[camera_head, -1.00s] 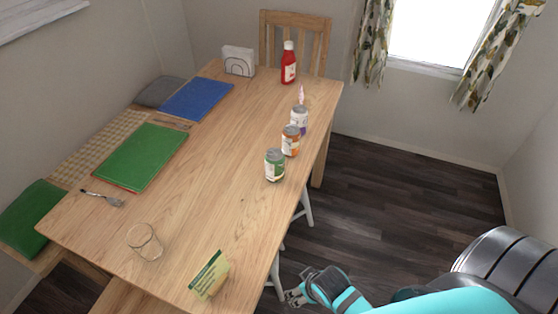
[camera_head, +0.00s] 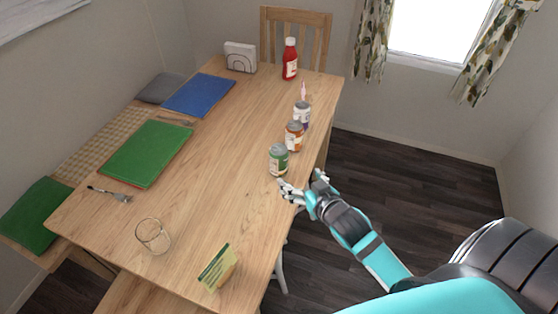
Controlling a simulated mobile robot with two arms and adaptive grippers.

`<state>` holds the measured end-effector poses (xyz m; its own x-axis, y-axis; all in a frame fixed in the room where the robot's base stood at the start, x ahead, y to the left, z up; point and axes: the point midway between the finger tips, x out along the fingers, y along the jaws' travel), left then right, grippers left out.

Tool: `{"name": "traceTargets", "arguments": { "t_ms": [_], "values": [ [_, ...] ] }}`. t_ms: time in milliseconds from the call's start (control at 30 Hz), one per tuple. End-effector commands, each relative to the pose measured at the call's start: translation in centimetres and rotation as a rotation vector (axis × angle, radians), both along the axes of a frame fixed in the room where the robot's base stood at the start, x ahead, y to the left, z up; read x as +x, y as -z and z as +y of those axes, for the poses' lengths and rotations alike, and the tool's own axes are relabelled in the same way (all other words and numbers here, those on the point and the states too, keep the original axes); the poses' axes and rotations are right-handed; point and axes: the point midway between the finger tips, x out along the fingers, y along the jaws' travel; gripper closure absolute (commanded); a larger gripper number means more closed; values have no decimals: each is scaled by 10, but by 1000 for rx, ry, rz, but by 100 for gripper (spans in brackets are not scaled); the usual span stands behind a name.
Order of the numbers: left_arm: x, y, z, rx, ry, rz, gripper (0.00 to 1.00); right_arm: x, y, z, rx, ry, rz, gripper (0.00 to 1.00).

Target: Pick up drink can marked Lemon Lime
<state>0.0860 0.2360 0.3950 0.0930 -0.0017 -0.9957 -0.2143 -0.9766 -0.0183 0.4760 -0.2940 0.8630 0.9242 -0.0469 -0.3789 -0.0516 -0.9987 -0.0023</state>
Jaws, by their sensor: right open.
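Three drink cans stand upright in a row along the right side of the wooden table (camera_head: 205,190). The nearest has a green and white label (camera_head: 278,161), the middle one an orange label (camera_head: 294,138), the farthest a white and purple label (camera_head: 302,116). The lettering is too small to read; the green one fits Lemon Lime by colour. My right gripper (camera_head: 299,180) is open and empty at the table's right edge, just to the near right of the green can. I see no contact with the can. My left gripper is not in view.
A red bottle (camera_head: 290,60) and a napkin holder (camera_head: 240,57) stand at the far end. Green (camera_head: 148,153) and blue (camera_head: 199,95) mats lie left. The table's middle is clear.

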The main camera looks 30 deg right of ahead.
Motion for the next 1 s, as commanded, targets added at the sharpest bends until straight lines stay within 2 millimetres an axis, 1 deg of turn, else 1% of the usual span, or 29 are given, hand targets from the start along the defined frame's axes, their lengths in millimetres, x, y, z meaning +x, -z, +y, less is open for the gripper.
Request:
{"name": "traceTargets", "arguments": {
  "t_ms": [33,100,300,400,500,667,767,900,1000],
  "values": [
    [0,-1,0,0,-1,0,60,12,3,-1,-1,1,-2,14],
    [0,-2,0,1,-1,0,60,27,8,-1,-1,0,-2,14],
    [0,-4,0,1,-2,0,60,66,25,-3,-2,-1,0,14],
    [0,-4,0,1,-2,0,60,81,32,-4,-2,0,2,14],
    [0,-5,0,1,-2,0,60,90,37,-4,-2,-1,2,14],
    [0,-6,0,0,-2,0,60,99,40,-5,-1,1,3,14],
    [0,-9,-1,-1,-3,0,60,112,42,-6,-2,0,2,14],
    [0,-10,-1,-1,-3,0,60,132,50,-8,-3,0,3,14],
    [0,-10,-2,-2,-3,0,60,140,54,-8,-2,0,3,14]
  ]
}}
